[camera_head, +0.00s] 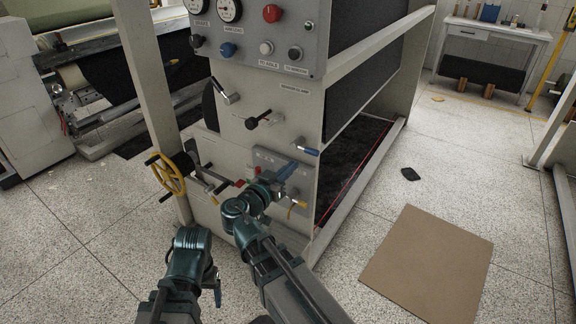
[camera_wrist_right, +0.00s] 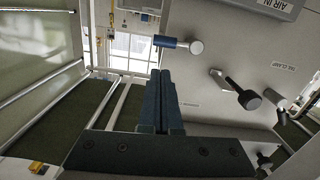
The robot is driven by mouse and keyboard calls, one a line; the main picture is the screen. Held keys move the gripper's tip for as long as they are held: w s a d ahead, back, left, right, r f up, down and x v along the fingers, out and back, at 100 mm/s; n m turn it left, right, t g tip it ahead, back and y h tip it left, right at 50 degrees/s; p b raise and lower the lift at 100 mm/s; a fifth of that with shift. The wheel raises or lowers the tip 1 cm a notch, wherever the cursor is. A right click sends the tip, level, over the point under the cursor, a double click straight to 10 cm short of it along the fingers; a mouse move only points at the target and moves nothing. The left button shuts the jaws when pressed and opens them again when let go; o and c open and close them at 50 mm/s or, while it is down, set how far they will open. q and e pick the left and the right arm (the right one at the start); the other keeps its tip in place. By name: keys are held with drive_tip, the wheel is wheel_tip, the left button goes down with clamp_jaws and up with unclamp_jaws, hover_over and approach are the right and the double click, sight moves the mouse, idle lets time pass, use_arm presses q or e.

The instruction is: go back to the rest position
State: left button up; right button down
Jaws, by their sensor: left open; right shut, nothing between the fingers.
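My right gripper (camera_head: 288,170) is raised in front of the machine's lower front panel. In the right wrist view its two dark fingers (camera_wrist_right: 164,72) are pressed together with nothing between them. A blue-handled lever (camera_wrist_right: 168,42) shows just past the fingertips in that view; the same lever (camera_head: 307,150) is on the panel in the head view. I cannot tell the exact gap between lever and fingers. My left gripper (camera_head: 216,284) hangs low at the bottom, left of the right arm and apart from the machine. It is open and only partly visible.
The grey machine (camera_head: 290,98) stands close ahead, with a black-knobbed lever (camera_head: 258,120) and a yellow handwheel (camera_head: 166,174) protruding. A brown board (camera_head: 428,262) and a small black item (camera_head: 410,174) lie on the floor at right. The floor at left is clear.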

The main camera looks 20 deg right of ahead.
idle(0.4)
drive_tip(key=s+a+f+n+g+y, duration=0.45)
drive_tip(key=s+a+f, duration=0.2)
drive_tip(key=f, duration=0.35)
drive_tip(key=s+a+f+n+g+y, duration=0.45)
drive_tip(key=s+f, duration=0.25)
drive_tip(key=f, duration=0.2)
drive_tip(key=s+a+f+n+g+y, duration=0.2)
drive_tip(key=s+a+n+y, duration=0.25)
drive_tip(key=a, duration=0.25)
wheel_tip(320, 180, up, 13)
drive_tip(key=p, duration=1.3)
drive_tip(key=shift+d+r+h, duration=0.2)
drive_tip(key=shift+d+h, duration=0.1)
drive_tip(key=shift+h, duration=0.15)
